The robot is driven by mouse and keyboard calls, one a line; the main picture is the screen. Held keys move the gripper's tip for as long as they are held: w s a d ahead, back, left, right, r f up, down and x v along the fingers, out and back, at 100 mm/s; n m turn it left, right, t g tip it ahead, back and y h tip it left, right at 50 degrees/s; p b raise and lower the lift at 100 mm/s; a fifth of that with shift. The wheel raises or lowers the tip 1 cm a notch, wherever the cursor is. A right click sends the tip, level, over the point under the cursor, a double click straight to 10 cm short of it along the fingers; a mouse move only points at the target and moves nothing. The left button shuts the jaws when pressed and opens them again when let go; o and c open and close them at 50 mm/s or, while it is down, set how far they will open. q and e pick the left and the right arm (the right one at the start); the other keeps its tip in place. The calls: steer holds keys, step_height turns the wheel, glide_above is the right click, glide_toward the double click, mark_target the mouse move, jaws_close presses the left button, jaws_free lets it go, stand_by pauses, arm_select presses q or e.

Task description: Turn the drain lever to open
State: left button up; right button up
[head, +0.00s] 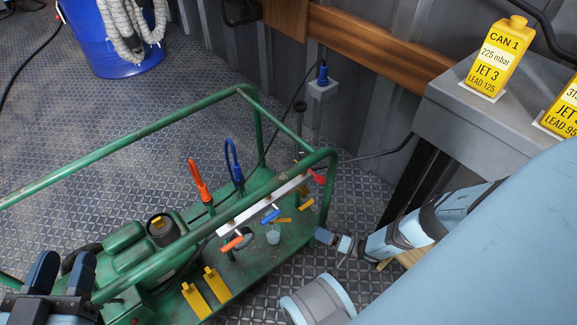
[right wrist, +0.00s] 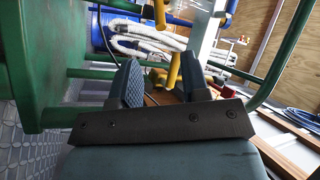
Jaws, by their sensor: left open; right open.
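A white manifold bar (head: 262,205) on the green cart carries an orange lever (head: 232,243), a blue lever (head: 270,216) and a red lever (head: 317,177). Small yellow handles (head: 305,204) show below the bar. No label tells which one is the drain lever. My right gripper (head: 335,240) is just right of the cart, near these handles. In the right wrist view it (right wrist: 160,68) is open, with a yellow handle (right wrist: 174,72) showing between its fingers; contact cannot be told. My left gripper (head: 45,275) is open at the lower left, by the cart's frame.
The cart's green tube rail (head: 130,138) runs around the levers. A clear cup (head: 273,236) stands on the cart deck. A grey bench (head: 440,105) with yellow cans (head: 497,60) is at the right. A blue drum (head: 115,55) with hoses stands at the back left.

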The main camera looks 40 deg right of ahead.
mark_target(287, 219)
steer(key=b+x, duration=0.1)
steer(key=x, duration=1.1)
jaws_close()
